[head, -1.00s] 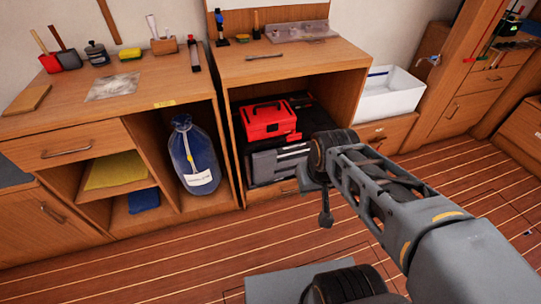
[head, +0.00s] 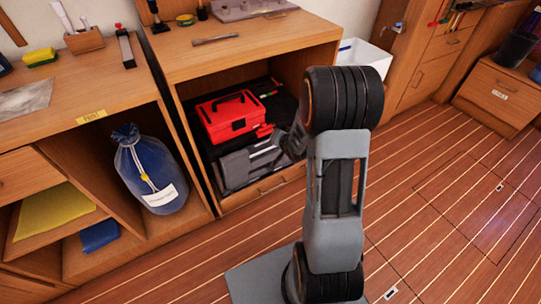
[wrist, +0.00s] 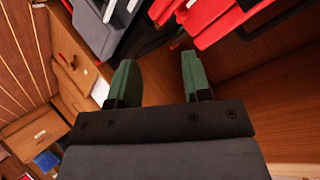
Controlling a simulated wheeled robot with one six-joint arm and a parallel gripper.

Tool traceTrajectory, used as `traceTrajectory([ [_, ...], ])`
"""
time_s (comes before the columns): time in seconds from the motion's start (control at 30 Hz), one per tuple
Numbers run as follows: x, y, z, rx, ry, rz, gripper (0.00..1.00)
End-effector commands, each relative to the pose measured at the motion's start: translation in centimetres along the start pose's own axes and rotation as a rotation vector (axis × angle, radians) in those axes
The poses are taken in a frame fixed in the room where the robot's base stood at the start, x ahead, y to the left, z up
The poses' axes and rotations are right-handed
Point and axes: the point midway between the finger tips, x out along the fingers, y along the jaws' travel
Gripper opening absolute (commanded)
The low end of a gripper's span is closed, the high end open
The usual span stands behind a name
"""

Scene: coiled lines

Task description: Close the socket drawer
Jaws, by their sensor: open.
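My arm hides the chest's right end, and my gripper is not clearly seen in the head view. In the wrist view my gripper (wrist: 157,78) has its two green fingers apart with nothing between them. Beyond the fingertips are the grey chest (wrist: 92,32) with pale handle strips and the red toolbox (wrist: 215,18).
The wooden cabinet (head: 185,62) frames the bay, with a wooden drawer (head: 262,192) below the chest. A blue bag (head: 150,175) stands in the bay to the left. A white bin (head: 365,58) is behind my arm. The plank floor (head: 440,200) at right is clear.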

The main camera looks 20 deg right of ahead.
Motion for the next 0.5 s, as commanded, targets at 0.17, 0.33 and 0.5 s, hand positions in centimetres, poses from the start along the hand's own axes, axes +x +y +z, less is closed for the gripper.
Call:
traceTrajectory([
  [0.17,5.4,5.6,4.7,0.312,0.066,-0.233,0.45],
  [0.33,6.6,8.8,8.0,0.573,0.088,-0.436,0.45],
  [0.5,6.4,10.7,9.9,0.744,0.096,-0.57,0.45],
])
